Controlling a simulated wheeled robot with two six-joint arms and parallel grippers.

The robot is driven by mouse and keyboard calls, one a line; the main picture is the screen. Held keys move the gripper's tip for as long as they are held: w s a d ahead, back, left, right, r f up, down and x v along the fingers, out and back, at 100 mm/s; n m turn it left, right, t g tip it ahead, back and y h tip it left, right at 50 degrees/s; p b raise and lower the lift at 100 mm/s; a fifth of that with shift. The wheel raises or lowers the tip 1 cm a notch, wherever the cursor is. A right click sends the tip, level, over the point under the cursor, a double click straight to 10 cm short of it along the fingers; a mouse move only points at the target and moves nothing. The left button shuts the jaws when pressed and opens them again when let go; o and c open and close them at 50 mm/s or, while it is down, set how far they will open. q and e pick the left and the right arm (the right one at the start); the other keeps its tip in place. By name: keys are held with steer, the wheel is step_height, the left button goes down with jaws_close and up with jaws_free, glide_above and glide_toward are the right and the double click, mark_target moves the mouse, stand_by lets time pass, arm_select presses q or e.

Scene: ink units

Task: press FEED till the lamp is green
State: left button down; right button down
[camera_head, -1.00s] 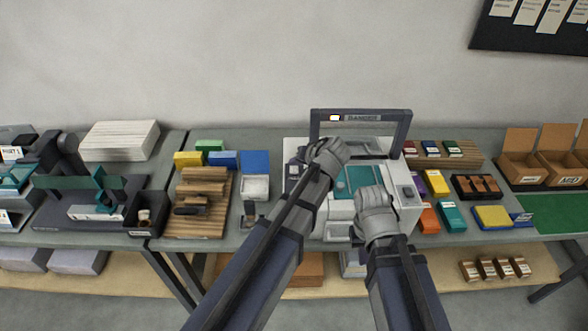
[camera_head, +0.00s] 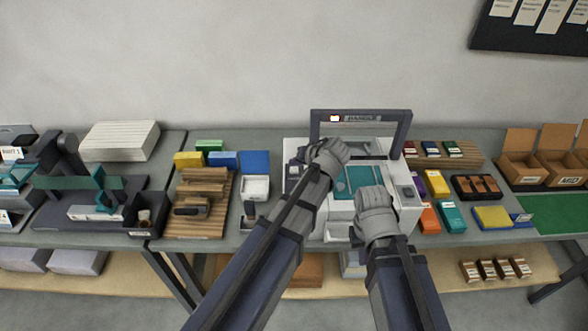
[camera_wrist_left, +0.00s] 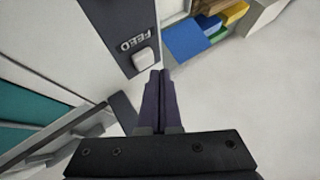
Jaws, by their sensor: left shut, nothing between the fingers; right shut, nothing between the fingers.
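The machine (camera_head: 408,212) is a pale unit with a teal panel and a dark raised frame. The lamp (camera_head: 335,118) on the frame's top bar glows whitish with an amber edge, not green. In the left wrist view the FEED button (camera_wrist_left: 145,58) is a pale square on a dark strip, beside its label. My left gripper (camera_wrist_left: 158,74) is shut and empty, its tips right by the button's edge; whether they touch I cannot tell. In the head view my left gripper (camera_head: 304,157) is over the machine's left side. My right gripper (camera_head: 375,203) is shut over its front right.
Coloured cartridges (camera_head: 452,216) lie close on the right. A green mat (camera_head: 550,212) is further right.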

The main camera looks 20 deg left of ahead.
mark_target(296, 171)
stand_by(0.5)
arm_select(q)
steer(key=shift+f+b, duration=0.45)
steer(key=shift+f+b, duration=0.5)
stand_by(0.6)
steer(key=shift+r, duration=0.1)
steer(key=shift+r+p, duration=0.9)
steer(key=shift+p, duration=0.05)
step_height(296, 171, up, 5)
steer(key=p, duration=0.5)
stand_by(0.3)
